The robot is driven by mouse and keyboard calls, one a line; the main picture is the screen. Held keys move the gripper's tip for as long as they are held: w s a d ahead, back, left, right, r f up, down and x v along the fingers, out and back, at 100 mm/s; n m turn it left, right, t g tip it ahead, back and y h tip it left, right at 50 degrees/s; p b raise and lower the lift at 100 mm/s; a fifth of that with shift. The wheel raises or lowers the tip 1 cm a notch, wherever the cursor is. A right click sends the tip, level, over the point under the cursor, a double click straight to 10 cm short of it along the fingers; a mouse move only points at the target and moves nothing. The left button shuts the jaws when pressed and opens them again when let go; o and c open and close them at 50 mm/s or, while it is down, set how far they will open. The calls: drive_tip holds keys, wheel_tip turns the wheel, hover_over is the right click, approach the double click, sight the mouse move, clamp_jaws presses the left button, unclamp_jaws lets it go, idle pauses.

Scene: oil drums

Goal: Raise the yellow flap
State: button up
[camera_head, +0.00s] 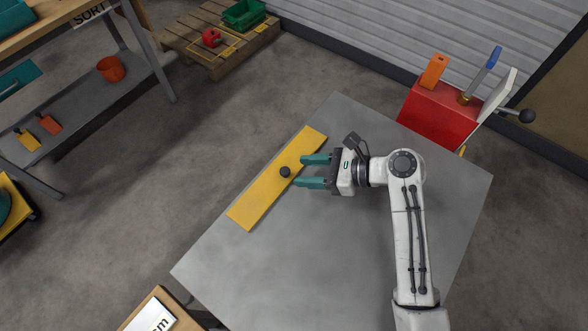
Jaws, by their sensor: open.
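The yellow flap (262,201) is a long flat strip lying at a slant along the left edge of the grey table. A dark round knob (285,172) sits near its middle. My gripper (308,171) is open, with two teal fingers pointing left. The knob is just left of the fingertips, roughly level with the gap between them. The upper fingertip overlaps the flap in the picture. I cannot tell the height of the fingers above the flap, or whether they touch it.
The grey table (237,262) is mostly bare. A red box (437,117) with an orange block, a blue-handled tool and a dark-knobbed lever stands at its upper right. A shelf unit (90,100) is at upper left, a wooden pallet (220,35) at the top. Floor between is clear.

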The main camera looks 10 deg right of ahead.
sight(287, 171)
drive_tip(key=shift+x, duration=1.95)
drive_tip(key=shift+c, duration=0.2)
clamp_jaws()
